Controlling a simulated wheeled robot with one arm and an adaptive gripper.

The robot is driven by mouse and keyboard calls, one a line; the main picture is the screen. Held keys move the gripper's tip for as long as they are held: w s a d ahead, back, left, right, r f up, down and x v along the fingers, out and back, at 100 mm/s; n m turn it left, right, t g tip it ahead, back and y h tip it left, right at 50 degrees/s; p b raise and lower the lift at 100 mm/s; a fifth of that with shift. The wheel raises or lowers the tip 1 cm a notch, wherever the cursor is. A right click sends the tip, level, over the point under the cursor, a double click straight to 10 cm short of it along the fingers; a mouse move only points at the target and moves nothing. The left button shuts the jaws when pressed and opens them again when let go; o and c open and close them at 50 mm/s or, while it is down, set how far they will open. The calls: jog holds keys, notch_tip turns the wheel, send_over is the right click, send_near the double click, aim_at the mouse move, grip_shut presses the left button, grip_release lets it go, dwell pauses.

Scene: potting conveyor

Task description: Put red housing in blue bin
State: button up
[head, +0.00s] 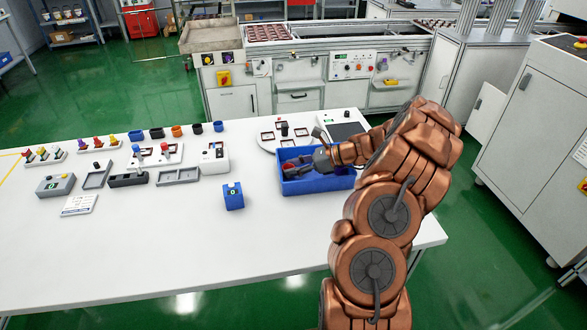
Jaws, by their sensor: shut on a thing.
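The blue bin (318,184) stands on the white table near its right end. My gripper (291,166) reaches into the bin from the right, with its fingers inside or just above the bin's left half. A small red patch, which looks like the red housing (288,165), shows between the fingers. My gripper is shut on it. Most of the housing is hidden by the fingers, and I cannot tell whether it touches the bin floor. My copper-coloured arm covers the bin's right end.
Grey trays (178,176), button boxes and coloured cups line the left and back. The table's front is clear.

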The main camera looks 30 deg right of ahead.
jog(key=shift+f, duration=0.45)
jog(key=o, duration=0.9)
jog(key=shift+c, duration=0.2)
